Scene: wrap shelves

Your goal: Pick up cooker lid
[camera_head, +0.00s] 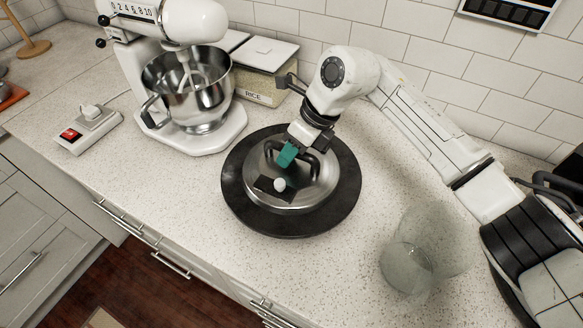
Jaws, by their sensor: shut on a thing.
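The cooker lid (317,193) is a shiny metal dome with a dark handle and a small pale knob. It rests on or just above a round black disc (240,206) on the counter; I cannot tell if there is a gap. My gripper (288,157) reaches down from the upper right, with a teal part at its tip, and is shut on the lid's dark handle. The fingertips are partly hidden.
A white stand mixer with a steel bowl (186,92) stands at the left, and a rice box (262,88) behind. A glass vessel (408,262) stands at the right front. A small switch unit (88,128) lies at the far left. The front counter is mostly clear.

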